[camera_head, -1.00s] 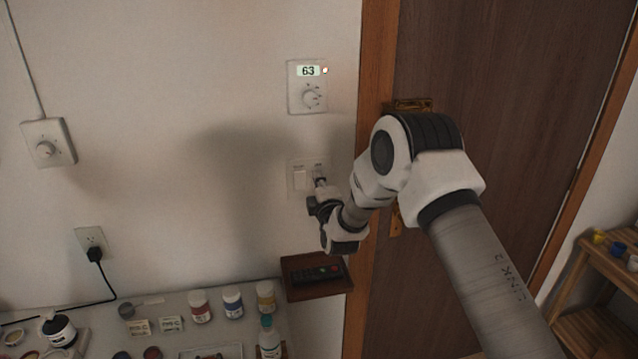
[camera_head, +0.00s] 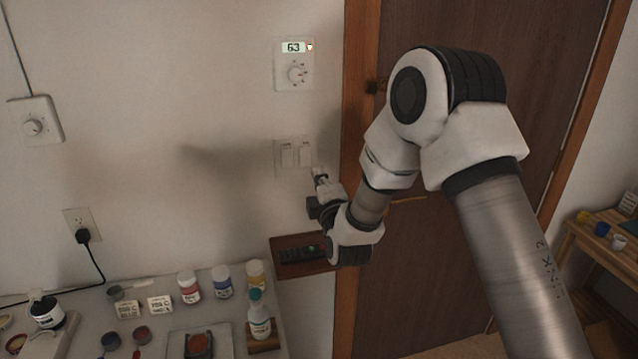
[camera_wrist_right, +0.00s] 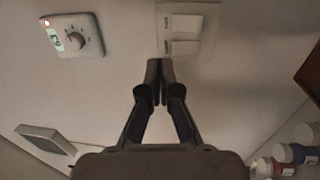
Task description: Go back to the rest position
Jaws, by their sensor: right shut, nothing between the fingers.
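My right gripper (camera_head: 319,173) is shut and empty, pointing at the wall just below and right of the double light switch (camera_head: 296,154). In the right wrist view its closed fingertips (camera_wrist_right: 155,66) lie just below the light switch (camera_wrist_right: 187,30). A gap seems to lie between the fingertips and the switch in the head view. My right arm reaches up from the lower right and bends down towards the gripper. My left gripper does not show.
A thermostat (camera_head: 294,66) reading 63 is above the switch. A dark shelf (camera_head: 284,271) with a remote (camera_head: 300,254) is below the gripper. A table (camera_head: 100,330) with paint jars and bottles stands lower left. A brown door (camera_head: 400,300) is behind my arm.

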